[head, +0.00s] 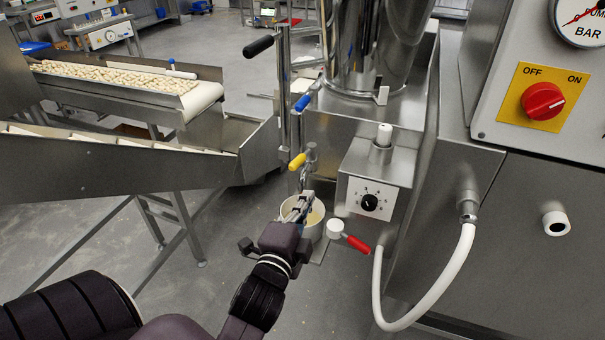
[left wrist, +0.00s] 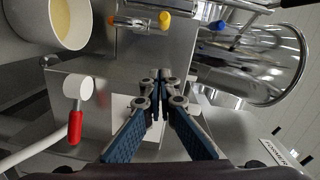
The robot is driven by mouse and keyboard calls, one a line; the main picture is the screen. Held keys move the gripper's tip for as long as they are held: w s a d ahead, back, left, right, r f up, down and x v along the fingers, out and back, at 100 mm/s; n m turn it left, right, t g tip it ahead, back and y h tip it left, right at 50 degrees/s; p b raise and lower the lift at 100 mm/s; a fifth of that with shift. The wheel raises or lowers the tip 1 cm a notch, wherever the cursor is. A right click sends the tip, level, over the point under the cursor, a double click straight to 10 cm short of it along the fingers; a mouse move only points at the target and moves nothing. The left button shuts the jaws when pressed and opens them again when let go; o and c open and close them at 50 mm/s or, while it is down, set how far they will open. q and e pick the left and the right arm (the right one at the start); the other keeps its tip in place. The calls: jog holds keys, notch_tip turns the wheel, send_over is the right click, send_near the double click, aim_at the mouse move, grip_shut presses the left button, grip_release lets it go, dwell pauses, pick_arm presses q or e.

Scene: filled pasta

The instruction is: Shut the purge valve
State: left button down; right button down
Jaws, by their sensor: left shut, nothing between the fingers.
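No label marks the purge valve; several coloured valve handles show. A yellow handle (head: 297,161) sits on a metal fitting above a white bucket (head: 318,233) in the head view; it also shows at the top of the left wrist view (left wrist: 165,20). A red handle (head: 358,244) on a white round body (head: 335,229) is lower right of the bucket; it shows at left in the left wrist view (left wrist: 75,128). My left gripper (head: 304,196) is shut and empty. It appears just below the yellow handle in the head view, overlapping the bucket; I see no contact.
A steel box with a black dial (head: 370,203) is right of my gripper. A blue handle (head: 302,103) and a black-ended lever (head: 258,46) are above. A white hose (head: 443,288) loops at right. A conveyor (head: 200,98) is at left. A red OFF/ON switch (head: 543,101) is at upper right.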

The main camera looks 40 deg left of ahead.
aim_at(303, 161)
pick_arm(q)
jog(key=shift+s+a+r, duration=0.15)
jog(key=shift+a+r, duration=0.1)
jog(key=shift+r, duration=0.15)
jog(key=w+a, duration=0.2)
jog(key=w, duration=0.1)
jog(key=w+a+f+p, duration=0.1)
jog(key=w+a, duration=0.1)
jog(key=w, duration=0.1)
jog(key=w+a+p, duration=0.1)
jog(key=w+a, duration=0.1)
jog(key=w, duration=0.1)
jog(key=shift+w+a+f, duration=0.15)
jog(key=shift+a+f, duration=0.05)
jog(key=shift+a, duration=0.2)
